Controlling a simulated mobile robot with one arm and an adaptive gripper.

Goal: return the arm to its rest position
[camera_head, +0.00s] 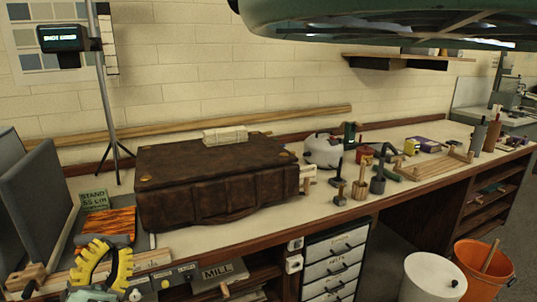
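My gripper (114,252) is at the lower left, in front of the bench, with its two yellow ridged fingers pointing up. The fingers look apart, with a gap between them, and I see nothing held there. Its lower part is cut off by the bottom edge of the view. Most of the arm is out of view, so its full pose cannot be told.
A large brown leather case (215,183) lies on the long bench (335,212). Tools crowd the right. A white bin (432,277) and orange bucket (484,270) stand below.

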